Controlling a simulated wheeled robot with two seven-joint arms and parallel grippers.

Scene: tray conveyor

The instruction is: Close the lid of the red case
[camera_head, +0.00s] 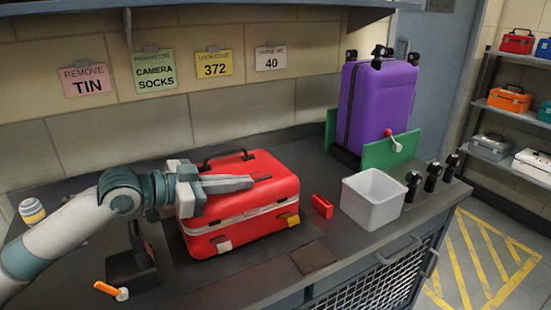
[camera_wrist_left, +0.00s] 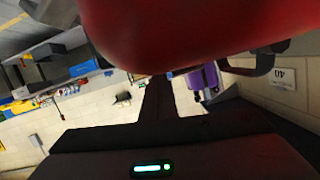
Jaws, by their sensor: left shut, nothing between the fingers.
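A dark handle shows on the lid's far side. My left gripper (camera_head: 264,178) is over the lid's top, fingers together and empty, pointing right; I cannot tell whether it touches. In the left wrist view the red surface (camera_wrist_left: 180,35) fills the top, close to the dark fingers (camera_wrist_left: 157,95). My right gripper is out of view.
Right of the case are a small red item (camera_head: 322,206) and a white bin (camera_head: 373,200). A purple suitcase (camera_head: 377,105) stands behind in a green holder (camera_head: 391,151). An orange-handled tool (camera_head: 110,290) lies front left. A shelf edge (camera_head: 200,12) hangs above.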

